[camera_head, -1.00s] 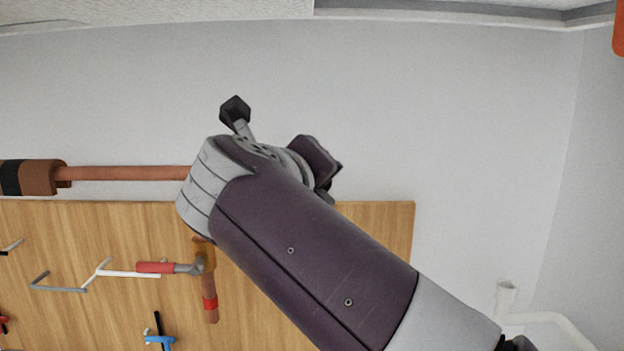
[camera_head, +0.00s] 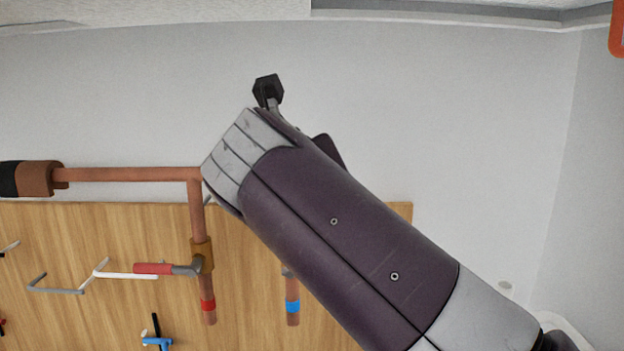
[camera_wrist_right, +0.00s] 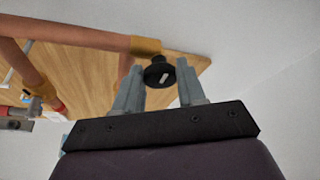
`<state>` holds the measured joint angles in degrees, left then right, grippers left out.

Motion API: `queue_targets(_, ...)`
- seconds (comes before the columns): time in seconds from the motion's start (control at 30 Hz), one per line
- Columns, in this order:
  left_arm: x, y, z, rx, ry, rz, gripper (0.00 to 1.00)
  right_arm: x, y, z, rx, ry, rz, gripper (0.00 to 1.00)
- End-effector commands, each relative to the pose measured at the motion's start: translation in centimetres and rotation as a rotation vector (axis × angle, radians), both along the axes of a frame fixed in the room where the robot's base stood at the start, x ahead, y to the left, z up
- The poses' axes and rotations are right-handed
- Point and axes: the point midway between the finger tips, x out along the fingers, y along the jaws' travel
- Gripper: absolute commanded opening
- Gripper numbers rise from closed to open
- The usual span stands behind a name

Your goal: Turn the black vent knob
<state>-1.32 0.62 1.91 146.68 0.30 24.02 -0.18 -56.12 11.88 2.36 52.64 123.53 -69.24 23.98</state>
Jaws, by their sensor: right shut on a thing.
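The black vent knob (camera_wrist_right: 158,75) shows in the right wrist view, a round dark knob with a short pale mark on its face. It sits at the end of a copper pipe with a brass-coloured fitting (camera_wrist_right: 146,46). My right gripper (camera_wrist_right: 158,66) has its two grey fingertips on either side of the knob and is shut on it. My left gripper is in neither view.
A wooden board (camera_head: 100,225) holds copper pipes (camera_head: 130,174), a red-handled valve (camera_head: 153,268), a blue-handled one (camera_head: 158,341) and a blue-banded pipe (camera_head: 292,306). The grey wall (camera_head: 450,120) to the right is bare.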

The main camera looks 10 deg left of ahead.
Motion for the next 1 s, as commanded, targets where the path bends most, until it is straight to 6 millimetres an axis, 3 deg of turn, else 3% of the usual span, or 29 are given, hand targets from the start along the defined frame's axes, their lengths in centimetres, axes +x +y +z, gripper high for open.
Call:
queue_targets(0.13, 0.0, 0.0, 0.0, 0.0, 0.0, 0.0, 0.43, 0.0, 0.0, -0.1, -0.001, 0.001, 0.0, 0.09)
queue_targets(0.17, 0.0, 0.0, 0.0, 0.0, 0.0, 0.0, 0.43, 0.0, 0.0, -0.1, -0.002, 0.001, 0.0, 0.46)
queue_targets(0.2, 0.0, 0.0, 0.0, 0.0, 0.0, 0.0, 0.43, 0.0, 0.0, -0.1, -0.002, 0.001, 0.0, 0.59)
queue_targets(0.23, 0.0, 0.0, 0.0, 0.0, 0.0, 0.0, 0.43, 0.0, 0.0, -0.1, -0.002, 0.001, 0.0, 0.64)
queue_targets(0.5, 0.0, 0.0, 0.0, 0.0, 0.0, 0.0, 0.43, -0.1, 0.0, 0.0, -0.002, 0.0, 0.001, 0.64)
queue_targets(0.63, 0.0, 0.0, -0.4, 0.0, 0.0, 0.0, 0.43, -1.1, 0.1, 0.2, -0.001, -0.001, 0.001, 0.64)
queue_targets(1.0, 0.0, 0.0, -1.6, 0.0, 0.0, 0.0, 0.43, -9.6, 0.1, 3.3, -0.001, 0.0, 0.005, 0.64)
